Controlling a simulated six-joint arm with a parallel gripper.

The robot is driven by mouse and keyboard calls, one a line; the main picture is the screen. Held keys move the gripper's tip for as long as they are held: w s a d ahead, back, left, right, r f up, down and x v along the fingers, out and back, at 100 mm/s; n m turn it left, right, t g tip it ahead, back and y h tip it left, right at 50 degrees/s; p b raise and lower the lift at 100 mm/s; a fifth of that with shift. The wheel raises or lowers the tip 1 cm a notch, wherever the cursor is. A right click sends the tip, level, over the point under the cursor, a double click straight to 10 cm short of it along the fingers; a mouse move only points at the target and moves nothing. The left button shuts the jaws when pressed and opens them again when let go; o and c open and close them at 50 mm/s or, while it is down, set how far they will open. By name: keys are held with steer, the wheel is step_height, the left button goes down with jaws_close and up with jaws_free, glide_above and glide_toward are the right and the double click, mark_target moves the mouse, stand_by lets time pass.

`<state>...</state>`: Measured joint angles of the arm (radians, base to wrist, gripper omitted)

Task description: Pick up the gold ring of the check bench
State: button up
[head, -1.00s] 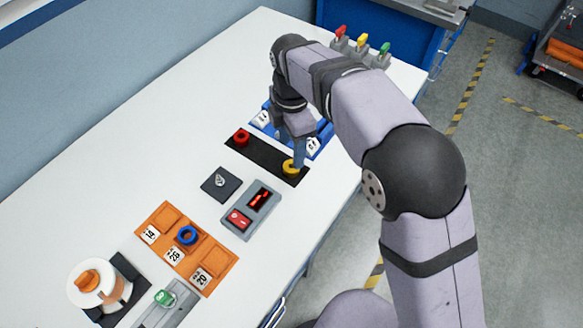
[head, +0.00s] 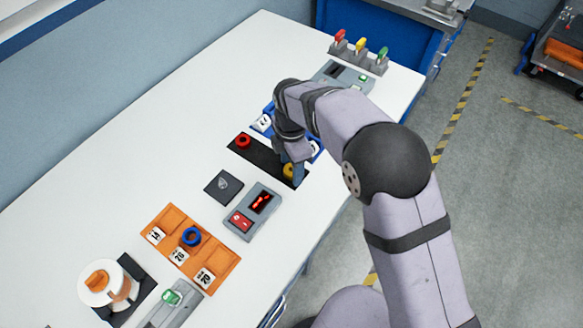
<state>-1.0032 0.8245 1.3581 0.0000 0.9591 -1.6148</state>
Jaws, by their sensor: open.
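The gold ring (head: 288,170) lies near the right end of a black strip (head: 262,158) on the white table. My gripper (head: 294,174) is open and points down right at the gold ring, its fingers covering part of it. I cannot tell from this view whether the fingers are around the ring or just beside it. A red ring (head: 243,140) lies at the left end of the same strip.
A blue tray (head: 268,112) with number cards is partly hidden behind my gripper. A grey device with a red display (head: 261,201), a dark pad (head: 224,186) and an orange tray (head: 214,262) holding a blue ring (head: 191,236) stand nearer.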

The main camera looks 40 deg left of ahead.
steer(key=c, duration=1.2)
step_height(320, 180, up, 10)
steer(key=b, duration=0.2)
steer(key=shift+b, duration=0.4)
steer(key=shift+r, duration=0.1)
steer(key=shift+r+p, duration=2.4)
steer(key=shift+p, duration=0.15)
